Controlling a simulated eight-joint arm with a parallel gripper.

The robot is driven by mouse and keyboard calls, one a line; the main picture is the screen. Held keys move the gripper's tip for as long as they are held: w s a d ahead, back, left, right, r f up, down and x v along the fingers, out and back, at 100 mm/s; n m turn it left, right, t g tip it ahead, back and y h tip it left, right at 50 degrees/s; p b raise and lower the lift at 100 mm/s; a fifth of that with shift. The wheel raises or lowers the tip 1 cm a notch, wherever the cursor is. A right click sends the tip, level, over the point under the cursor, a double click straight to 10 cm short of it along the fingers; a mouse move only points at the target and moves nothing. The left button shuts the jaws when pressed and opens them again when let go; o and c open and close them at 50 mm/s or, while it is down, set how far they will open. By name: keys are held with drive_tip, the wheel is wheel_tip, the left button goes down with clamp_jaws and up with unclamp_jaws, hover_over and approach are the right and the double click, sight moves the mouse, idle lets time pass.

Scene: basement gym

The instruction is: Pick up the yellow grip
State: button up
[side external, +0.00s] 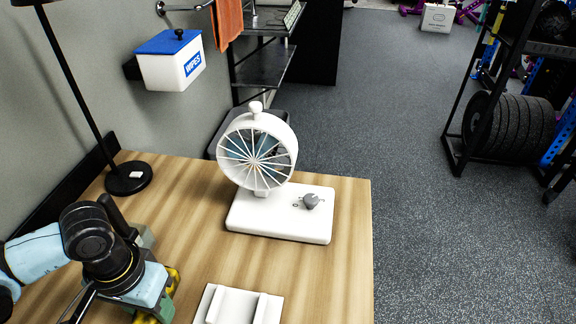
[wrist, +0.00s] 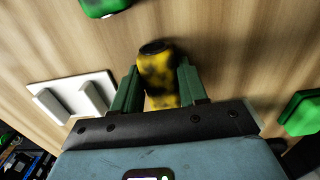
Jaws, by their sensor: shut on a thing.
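The yellow grip (wrist: 160,78) is mottled yellow and black with a dark round end. It shows in the wrist view between the two green fingers of my gripper (wrist: 158,86), which is shut on it. The grip's lower part is hidden by the gripper body. In the side view my gripper (side external: 150,298) is low at the left front of the table. Yellow and black patches show at its edge there, but its fingertips are mostly hidden by my wrist. I cannot tell whether the grip touches the table.
A white ridged holder (side external: 213,307) lies right of my gripper; the wrist view shows it too (wrist: 108,78). A white wheel (side external: 287,136) stands on a white base (side external: 270,226) farther back. A lamp base (side external: 128,179) is at back left. Green objects (wrist: 104,6) (wrist: 302,112) lie nearby.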

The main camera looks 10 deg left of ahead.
drive_tip(key=shift+r, duration=0.1)
wheel_tip(320, 180, up, 15)
idle(1.5)
drive_tip(key=w+d+f+m, duration=0.2)
drive_tip(key=d+m, duration=0.9)
drive_tip(key=m, duration=0.7)
drive_tip(key=shift+w+f, duration=0.2)
drive_tip(key=shift+w, duration=0.35)
drive_tip(key=shift+f, duration=0.15)
drive_tip(key=shift+f, duration=3.35)
drive_tip(key=shift+f, duration=1.5)
